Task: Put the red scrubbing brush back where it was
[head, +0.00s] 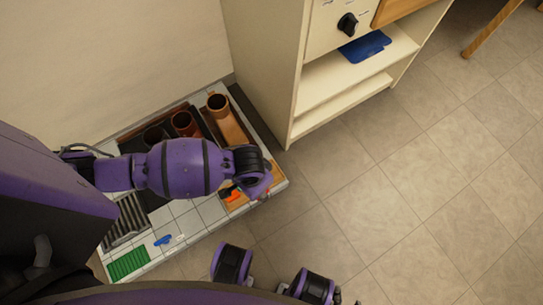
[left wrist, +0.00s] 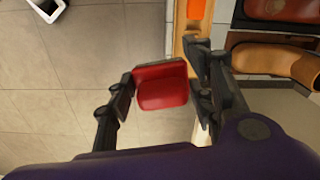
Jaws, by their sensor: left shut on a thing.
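The red scrubbing brush (left wrist: 161,86) shows in the left wrist view as a red block with a dark edge. It sits between the two dark fingers of my left gripper (left wrist: 160,95), which is shut on it. Pale floor tiles lie to the left of it in that view, and a wooden strip with an orange thing (left wrist: 196,10) lies beyond it. In the head view my left arm reaches over the bench, and its gripper (head: 262,186) is near the bench's right edge. The brush cannot be made out clearly there. My right gripper is not clearly in view.
The tiled bench (head: 195,222) holds brown boot-like things (head: 220,108), a ribbed grey rack (head: 124,224), a green mat (head: 128,262) and a small blue thing (head: 162,240). A cream shelf unit (head: 290,75) stands behind it. Floor to the right is clear.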

